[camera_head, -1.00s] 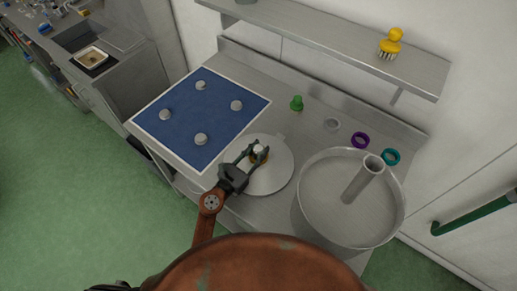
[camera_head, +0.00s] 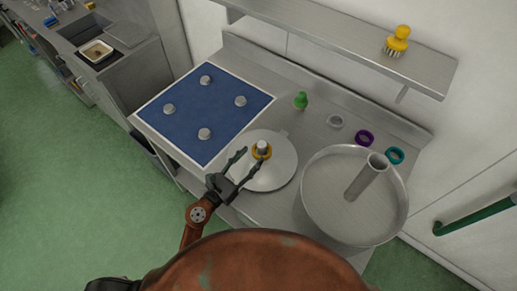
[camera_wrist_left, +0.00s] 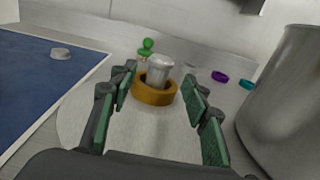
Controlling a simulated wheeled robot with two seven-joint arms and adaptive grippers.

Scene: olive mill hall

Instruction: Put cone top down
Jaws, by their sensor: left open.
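A small silver, cone-like piece (camera_head: 262,145) stands upright in a yellow ring (camera_head: 261,155) on a round metal plate (camera_head: 275,176). In the left wrist view the silver piece (camera_wrist_left: 160,67) looks wider at its top than where it enters the yellow ring (camera_wrist_left: 156,93). My left gripper (camera_head: 252,159) is open and empty, its fingers pointing toward the ring from the near left. In the left wrist view its two fingertips (camera_wrist_left: 160,82) frame the ring and do not appear to hold it. My right gripper is not in view.
A blue board (camera_head: 216,117) with several grey knobs lies left. A green peg-like piece (camera_head: 301,101) and grey (camera_head: 335,121), purple (camera_head: 365,138) and teal (camera_head: 395,155) rings lie behind. A large metal basin (camera_head: 321,210) stands right. A shelf (camera_head: 340,40) overhangs the back.

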